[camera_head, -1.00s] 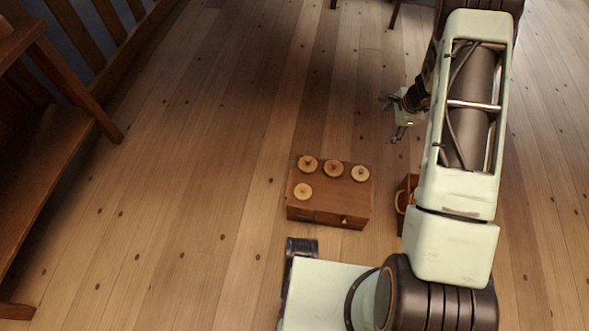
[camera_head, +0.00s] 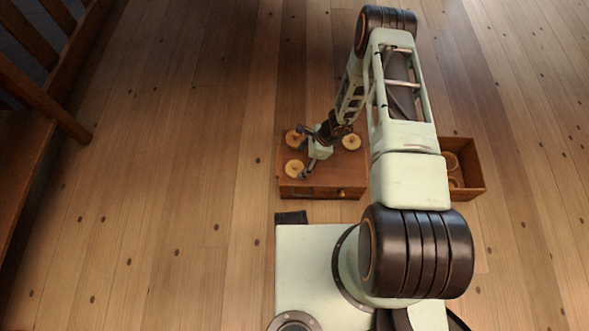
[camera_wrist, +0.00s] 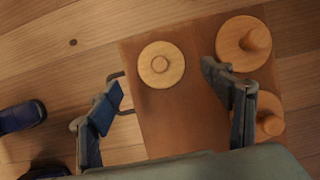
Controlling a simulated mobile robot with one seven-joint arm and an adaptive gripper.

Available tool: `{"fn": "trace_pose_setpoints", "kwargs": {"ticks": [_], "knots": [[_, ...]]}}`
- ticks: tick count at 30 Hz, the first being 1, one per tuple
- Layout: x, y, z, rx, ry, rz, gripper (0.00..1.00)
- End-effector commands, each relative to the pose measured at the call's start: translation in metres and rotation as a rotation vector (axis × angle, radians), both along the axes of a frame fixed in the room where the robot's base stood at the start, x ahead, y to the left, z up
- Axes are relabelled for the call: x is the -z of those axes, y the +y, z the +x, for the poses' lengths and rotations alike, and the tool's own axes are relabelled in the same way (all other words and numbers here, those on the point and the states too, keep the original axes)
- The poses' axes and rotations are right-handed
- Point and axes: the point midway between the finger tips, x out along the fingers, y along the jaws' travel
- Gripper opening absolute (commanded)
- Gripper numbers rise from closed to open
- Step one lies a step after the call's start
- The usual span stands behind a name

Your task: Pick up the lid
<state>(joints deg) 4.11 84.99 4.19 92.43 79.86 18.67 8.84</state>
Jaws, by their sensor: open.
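Round wooden lids with knobs sit on top of a low wooden chest (camera_head: 330,177). In the head view I see a front lid (camera_head: 294,168), a back left lid (camera_head: 295,137) and a right lid (camera_head: 351,142). My gripper (camera_head: 306,152) is over the chest's left part, its jaws spread and empty. In the wrist view one lid (camera_wrist: 161,64) lies ahead between the spread fingertips (camera_wrist: 163,79). A larger-looking lid (camera_wrist: 244,43) is beside the right finger, and another (camera_wrist: 269,117) is partly hidden behind that finger. Which lid is meant cannot be told.
An open wooden box (camera_head: 479,180) with round pieces inside stands right of the chest, partly behind my arm. Wooden furniture (camera_head: 40,100) stands at far left. The floor between is clear.

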Motion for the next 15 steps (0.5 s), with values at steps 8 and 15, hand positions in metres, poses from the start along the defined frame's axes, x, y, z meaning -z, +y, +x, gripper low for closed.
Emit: {"fn": "trace_pose_setpoints", "kwargs": {"ticks": [8,15], "knots": [[0.026,0.014,-0.001,-0.002,0.000,-0.001,0.74],[0.051,0.026,0.000,-0.001,-0.003,-0.001,0.74]]}}
